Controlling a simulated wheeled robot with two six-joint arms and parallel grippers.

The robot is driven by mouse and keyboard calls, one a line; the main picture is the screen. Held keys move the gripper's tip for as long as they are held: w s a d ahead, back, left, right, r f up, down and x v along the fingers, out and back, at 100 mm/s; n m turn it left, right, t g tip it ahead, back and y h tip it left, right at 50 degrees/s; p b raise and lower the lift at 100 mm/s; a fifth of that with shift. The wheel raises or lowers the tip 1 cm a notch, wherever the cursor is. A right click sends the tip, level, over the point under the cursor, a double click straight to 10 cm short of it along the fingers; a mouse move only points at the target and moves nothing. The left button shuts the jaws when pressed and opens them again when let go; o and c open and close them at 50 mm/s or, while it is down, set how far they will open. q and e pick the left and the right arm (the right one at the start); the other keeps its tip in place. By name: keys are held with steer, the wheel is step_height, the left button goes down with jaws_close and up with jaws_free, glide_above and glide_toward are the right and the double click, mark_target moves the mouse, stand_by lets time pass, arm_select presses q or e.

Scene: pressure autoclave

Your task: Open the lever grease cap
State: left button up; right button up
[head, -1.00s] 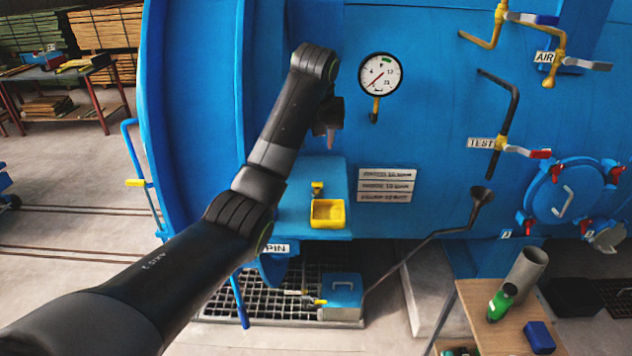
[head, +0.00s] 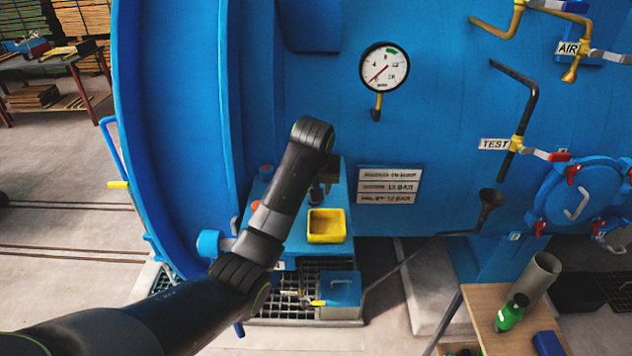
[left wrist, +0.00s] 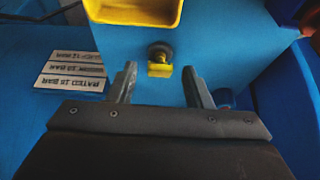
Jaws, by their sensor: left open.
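A small yellow fitting with a dark round knob, which looks like the grease cap (left wrist: 160,60), sits on the blue housing (left wrist: 215,40) in the left wrist view, just beyond my fingertips and roughly centred between them. My left gripper (left wrist: 161,84) is open and empty, one finger on each side, apart from the fitting. In the head view my left gripper (head: 325,183) points down over the blue housing, behind the yellow tray (head: 326,226). There the arm and gripper hide the fitting. My right gripper is not in view.
The yellow tray (left wrist: 135,10) also shows at the top of the left wrist view, close to the fitting. Rating plates (head: 388,186) and a pressure gauge (head: 385,66) are on the blue vessel. A dark funnel pipe (head: 490,200) stands at right.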

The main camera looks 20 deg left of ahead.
arm_select(q)
steer(key=shift+s, duration=0.2)
steer(key=shift+r, duration=0.1)
steer(key=shift+c, duration=1.2)
jaws_close()
steer(key=shift+w+a+r+g+h, duration=0.15)
steer(key=shift+w+r+g+h, duration=0.3)
steer(key=shift+g, duration=0.65)
steer(key=shift+w+a+r+g, duration=0.15)
steer(key=shift+w+r+g, duration=0.15)
steer(key=shift+w+g, duration=0.6)
steer(key=shift+a+g+h, duration=0.1)
steer(key=shift+g+h, duration=0.25)
steer(key=shift+g, duration=0.35)
steer(key=shift+o, duration=1.2)
jaws_free()
steer(key=shift+w, duration=0.1)
